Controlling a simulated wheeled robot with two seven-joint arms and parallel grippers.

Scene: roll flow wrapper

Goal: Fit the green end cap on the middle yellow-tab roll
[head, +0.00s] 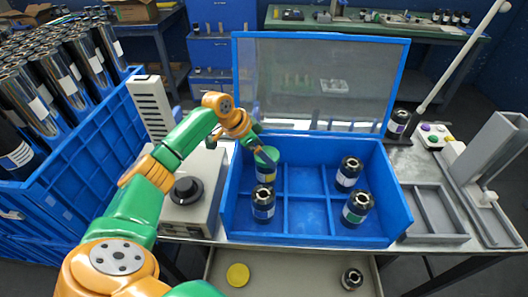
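The blue tray (304,239) with compartments stands on the bench, its clear blue-framed lid raised behind it. A dark roll with a yellow band (266,174) stands upright in the back left compartment. The green end cap (267,156) is at the top of this roll, seemingly tilted; I cannot tell whether it touches the roll. My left gripper (262,153) reaches down from the upper left and appears shut on the cap. Its fingertips are partly hidden. My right gripper is not in view.
Other upright rolls in the tray are a blue-banded one (263,204), a blue-and-white one (348,174) and a green-banded one (357,209). A yellow cap (238,275) and a dark roll (352,279) lie below. A grey machine (190,212) stands left of the tray.

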